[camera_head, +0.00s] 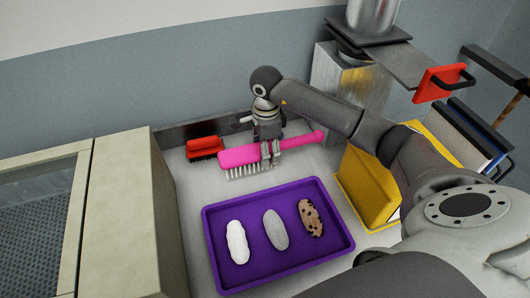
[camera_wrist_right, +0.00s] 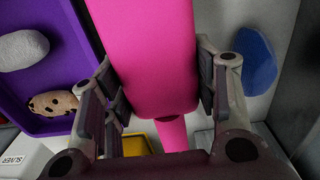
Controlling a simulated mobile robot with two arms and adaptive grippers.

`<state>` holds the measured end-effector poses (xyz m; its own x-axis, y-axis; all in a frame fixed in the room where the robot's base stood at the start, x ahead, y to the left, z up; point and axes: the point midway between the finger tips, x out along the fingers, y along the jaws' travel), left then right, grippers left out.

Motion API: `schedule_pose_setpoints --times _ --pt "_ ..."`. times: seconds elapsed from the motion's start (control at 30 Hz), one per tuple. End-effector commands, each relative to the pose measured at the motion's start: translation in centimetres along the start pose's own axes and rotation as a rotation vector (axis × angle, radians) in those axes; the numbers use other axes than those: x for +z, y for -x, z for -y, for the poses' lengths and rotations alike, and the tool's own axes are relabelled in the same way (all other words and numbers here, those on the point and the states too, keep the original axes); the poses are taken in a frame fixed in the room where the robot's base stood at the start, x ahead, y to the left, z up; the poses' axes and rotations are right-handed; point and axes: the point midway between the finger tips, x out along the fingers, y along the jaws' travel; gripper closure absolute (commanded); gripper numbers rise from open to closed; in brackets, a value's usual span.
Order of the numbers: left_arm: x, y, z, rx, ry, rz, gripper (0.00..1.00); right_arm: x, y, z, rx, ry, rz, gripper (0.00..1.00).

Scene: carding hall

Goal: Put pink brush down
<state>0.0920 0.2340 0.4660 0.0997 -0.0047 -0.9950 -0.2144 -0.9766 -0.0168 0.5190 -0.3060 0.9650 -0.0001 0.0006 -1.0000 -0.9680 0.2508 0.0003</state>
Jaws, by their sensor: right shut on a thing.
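The pink brush (camera_head: 240,157) has a wide block with white bristles facing down and a handle pointing right. It is at the back of the pale worktop, behind the purple tray. My right gripper (camera_head: 270,155) is shut on it, reaching down from above. In the right wrist view, the pink brush (camera_wrist_right: 140,45) runs between the two fingers of my right gripper (camera_wrist_right: 158,100). I cannot tell whether the bristles touch the worktop. My left gripper is not in view.
A purple tray (camera_head: 300,256) holds a white, a grey and a brown spotted oval piece. A red brush (camera_head: 204,148) lies left of the pink one. A yellow holder (camera_head: 368,190) stands right. A blue thing (camera_wrist_right: 257,60) shows in the wrist view. A beige cabinet (camera_head: 122,215) borders the left.

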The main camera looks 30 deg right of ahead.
Motion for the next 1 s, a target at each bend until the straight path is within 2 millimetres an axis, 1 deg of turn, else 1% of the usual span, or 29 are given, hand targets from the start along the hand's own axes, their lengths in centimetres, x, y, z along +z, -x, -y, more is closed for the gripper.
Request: schedule_pose_setpoints --times 0.27,0.33,0.47,0.57,0.77,0.9,0.93,1.0 --pt "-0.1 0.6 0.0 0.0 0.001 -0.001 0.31 -0.2 -1.5 1.2 0.001 -0.001 0.001 0.68" --pt "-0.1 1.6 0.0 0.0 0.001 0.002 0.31 -0.1 -2.2 1.2 0.005 -0.001 0.002 0.68" --pt "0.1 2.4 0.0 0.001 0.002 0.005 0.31 -0.1 -3.9 1.2 0.003 0.0 0.002 0.68" --pt "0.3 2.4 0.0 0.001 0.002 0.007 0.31 -0.2 -4.5 1.3 -0.001 0.0 0.001 0.68" --pt "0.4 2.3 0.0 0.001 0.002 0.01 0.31 -0.2 -4.5 1.3 -0.002 0.001 0.001 0.68" --pt "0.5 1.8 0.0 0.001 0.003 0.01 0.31 -0.2 -5.0 1.3 -0.002 0.0 0.001 0.68" --pt "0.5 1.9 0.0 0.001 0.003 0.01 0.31 -0.2 -4.8 1.3 -0.001 0.0 0.001 0.42" --pt "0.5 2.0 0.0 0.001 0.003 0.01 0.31 -0.2 -4.8 1.3 -0.001 0.0 0.001 0.33"
